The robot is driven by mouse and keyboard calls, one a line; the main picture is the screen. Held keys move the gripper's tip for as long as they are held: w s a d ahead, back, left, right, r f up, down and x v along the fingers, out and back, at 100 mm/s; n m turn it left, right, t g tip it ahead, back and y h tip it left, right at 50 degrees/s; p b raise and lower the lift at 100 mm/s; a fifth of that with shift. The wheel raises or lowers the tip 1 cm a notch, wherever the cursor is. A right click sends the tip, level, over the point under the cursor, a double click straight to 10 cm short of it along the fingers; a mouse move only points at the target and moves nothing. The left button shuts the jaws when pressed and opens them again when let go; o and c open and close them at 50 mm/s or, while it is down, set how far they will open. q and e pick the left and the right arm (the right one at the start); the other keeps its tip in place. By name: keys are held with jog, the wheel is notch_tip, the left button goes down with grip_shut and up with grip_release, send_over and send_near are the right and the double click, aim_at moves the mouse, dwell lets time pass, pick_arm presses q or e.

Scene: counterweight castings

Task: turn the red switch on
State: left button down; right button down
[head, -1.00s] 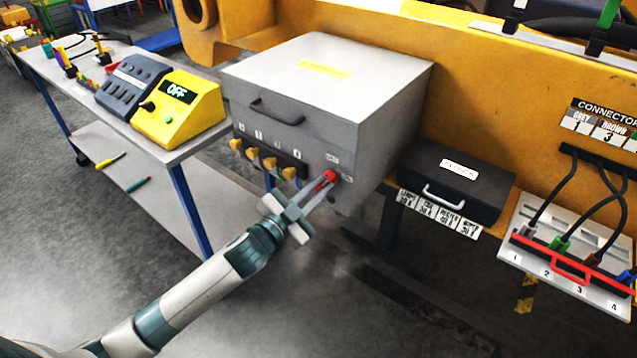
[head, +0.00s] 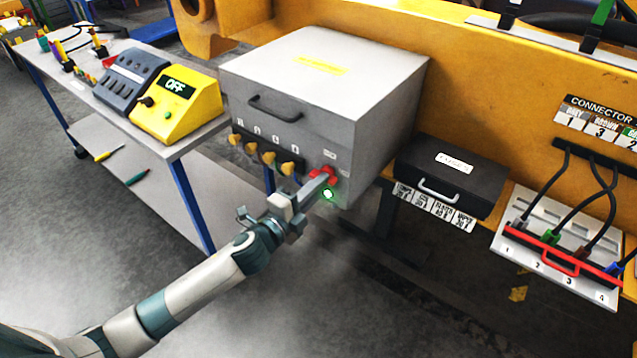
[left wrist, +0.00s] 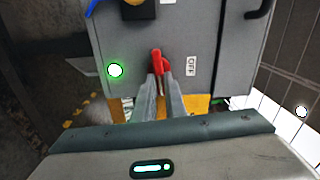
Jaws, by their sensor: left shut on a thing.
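The red switch (head: 327,173) is on the front of the grey box (head: 300,140), at the lower right of that face. My left gripper (head: 316,186) is at the switch, its fingers shut on it. In the left wrist view the red switch (left wrist: 157,60) shows its handle between and just past the fingertips (left wrist: 162,82). An OFF label (left wrist: 191,67) is beside it. A small green lamp (head: 328,194) glows close to the switch, and it also glows in the left wrist view (left wrist: 115,70). My right gripper is not in view.
Several yellow knobs (head: 268,158) line the box front left of the switch. A yellow unit reading OFF (head: 180,105) stands on the table at left. A black case (head: 450,175) and a connector board (head: 560,265) are at right.

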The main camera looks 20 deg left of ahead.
pick_arm(q)
jog(key=shift+m, duration=0.6)
jog(key=shift+f, duration=0.1)
jog(key=c, duration=1.8)
grip_release()
